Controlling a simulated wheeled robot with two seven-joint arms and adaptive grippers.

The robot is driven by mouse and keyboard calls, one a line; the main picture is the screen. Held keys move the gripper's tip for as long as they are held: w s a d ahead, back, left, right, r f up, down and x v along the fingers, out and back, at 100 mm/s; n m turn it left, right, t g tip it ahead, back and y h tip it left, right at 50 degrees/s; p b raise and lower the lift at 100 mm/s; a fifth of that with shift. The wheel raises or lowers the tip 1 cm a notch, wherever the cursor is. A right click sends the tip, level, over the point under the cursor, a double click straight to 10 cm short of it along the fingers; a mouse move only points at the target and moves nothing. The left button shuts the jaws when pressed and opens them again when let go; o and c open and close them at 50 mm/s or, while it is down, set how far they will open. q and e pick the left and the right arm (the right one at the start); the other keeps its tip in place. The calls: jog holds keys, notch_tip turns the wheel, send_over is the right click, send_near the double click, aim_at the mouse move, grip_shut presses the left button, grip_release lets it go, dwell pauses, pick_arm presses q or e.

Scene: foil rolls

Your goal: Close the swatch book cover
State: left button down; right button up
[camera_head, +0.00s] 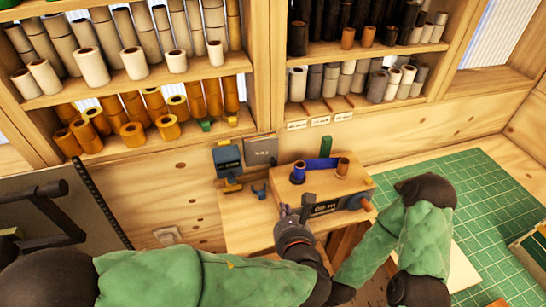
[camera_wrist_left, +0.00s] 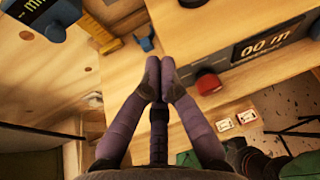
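No open swatch book shows clearly. A cream and green flat item (camera_head: 532,248), cut off by the right edge of the head view, may be part of one; I cannot tell. My left gripper (camera_head: 285,211) is in front of the wooden machine box, far from the item at the right edge. In the left wrist view its two purple-grey fingers (camera_wrist_left: 159,78) meet at the tips, with nothing visible between them. My right gripper is out of view.
The wooden machine box (camera_head: 325,181) carries a blue roll (camera_head: 320,164) and has a dark display. A blue device (camera_head: 227,158) stands to its left. A green cutting mat (camera_head: 490,205) covers the right table. Shelves of rolls (camera_head: 135,62) line the back wall.

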pick_arm(q)
notch_tip(320, 180, up, 2)
jog(key=r+m+t, duration=0.1)
jog(key=b, duration=0.2)
send_near(275, 164)
jog(key=x, duration=0.2)
jog(key=f+x, duration=0.1)
jog(key=x, duration=0.2)
jog(key=shift+d+f, duration=0.1)
jog(key=shift+w, duration=0.75)
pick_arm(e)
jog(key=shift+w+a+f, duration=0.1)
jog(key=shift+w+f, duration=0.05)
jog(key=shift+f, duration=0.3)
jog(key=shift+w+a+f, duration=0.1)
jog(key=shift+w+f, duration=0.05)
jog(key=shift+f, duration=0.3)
pick_arm(q)
jog(key=shift+w+n+y, duration=0.5)
jog(key=shift+w+y, duration=0.3)
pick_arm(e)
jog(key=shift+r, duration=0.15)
pick_arm(q)
jog(key=shift+s, duration=0.2)
